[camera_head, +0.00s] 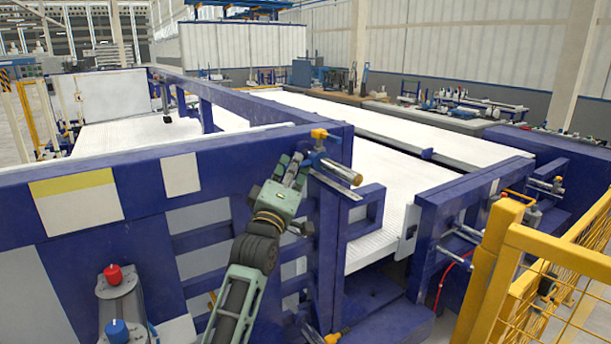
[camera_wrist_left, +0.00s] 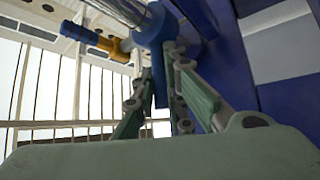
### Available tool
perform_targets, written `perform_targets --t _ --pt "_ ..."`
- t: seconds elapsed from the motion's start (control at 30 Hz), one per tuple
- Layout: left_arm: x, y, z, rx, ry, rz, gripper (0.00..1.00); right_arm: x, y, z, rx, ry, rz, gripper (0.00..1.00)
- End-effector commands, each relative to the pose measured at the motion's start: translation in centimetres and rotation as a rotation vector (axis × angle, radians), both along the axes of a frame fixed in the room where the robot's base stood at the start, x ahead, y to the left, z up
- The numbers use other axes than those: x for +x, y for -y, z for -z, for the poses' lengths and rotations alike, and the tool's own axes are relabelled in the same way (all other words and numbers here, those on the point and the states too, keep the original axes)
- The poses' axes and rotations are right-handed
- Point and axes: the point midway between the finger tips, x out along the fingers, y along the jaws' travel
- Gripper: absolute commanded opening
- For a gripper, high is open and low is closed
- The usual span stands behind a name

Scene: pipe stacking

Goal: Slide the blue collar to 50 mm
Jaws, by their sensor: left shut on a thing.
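The blue collar (camera_head: 314,159) sits around a shiny metal rod (camera_head: 338,171) on the blue machine's corner; the rod has a brass-coloured end. In the left wrist view the collar (camera_wrist_left: 157,27) shows near the top, with a blue tab hanging down from it. My left gripper (camera_head: 296,166) reaches up from below at the collar's left side. In the wrist view its fingers (camera_wrist_left: 164,72) are closed around the tab. The finger pads partly hide the tab. A thin flat metal strip (camera_head: 334,187) lies below the rod; I cannot read any marks on it. My right gripper is not in view.
A yellow-orange fitting (camera_head: 319,133) stands just behind the collar; it also shows in the wrist view (camera_wrist_left: 108,45). The blue machine frame (camera_head: 330,235) is close to my left arm. A yellow fence (camera_head: 545,255) stands at the right. A white conveyor bed (camera_head: 385,180) lies beyond.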

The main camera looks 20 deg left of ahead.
Motion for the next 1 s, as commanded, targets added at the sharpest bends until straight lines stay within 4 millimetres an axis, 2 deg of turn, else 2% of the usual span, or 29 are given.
perform_targets --t 0.27,0.3,0.53,0.83,1.0 --pt "0.1 0.0 0.2 -0.005 -0.003 0.004 0.0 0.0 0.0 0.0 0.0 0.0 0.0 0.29" --pt "0.1 0.0 0.2 -0.005 -0.003 0.004 0.12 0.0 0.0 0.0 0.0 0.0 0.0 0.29" --pt "0.1 0.0 0.2 -0.003 -0.003 0.003 0.3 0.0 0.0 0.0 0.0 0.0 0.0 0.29" --pt "0.0 0.0 0.3 -0.002 -0.004 0.001 0.3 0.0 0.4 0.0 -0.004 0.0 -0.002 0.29" --pt "-1.7 0.1 1.1 -0.001 -0.005 0.003 0.3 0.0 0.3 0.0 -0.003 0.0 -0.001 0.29"
